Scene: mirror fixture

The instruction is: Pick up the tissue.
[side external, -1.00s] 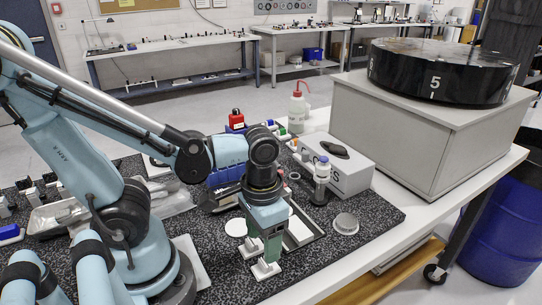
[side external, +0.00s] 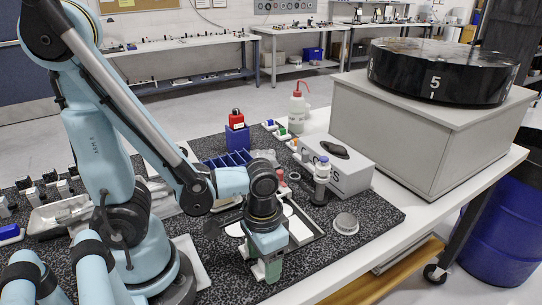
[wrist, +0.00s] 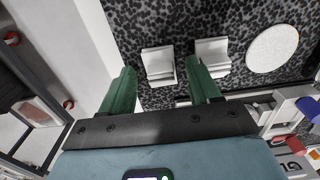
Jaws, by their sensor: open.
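My gripper (side external: 265,271) points down over the front part of the speckled black mat, with its green fingers apart and nothing seen between them. In the wrist view my gripper (wrist: 185,62) shows white fingertips, spread over the dark mat. No thing is clearly a tissue. A white sheet-like surface (side external: 300,224) lies in the dark-edged tray (side external: 318,236), just right of and behind my gripper, partly hidden by it. A white disc (side external: 235,229) lies to the left of the gripper; the wrist view shows a white disc (wrist: 272,48) at upper right.
A grey box (side external: 345,170) and a white bottle with a blue cap (side external: 321,180) stand behind the tray. A round metal lid (side external: 346,223) lies to its right. A blue rack (side external: 222,162) is behind my arm. The mat's front right is clear.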

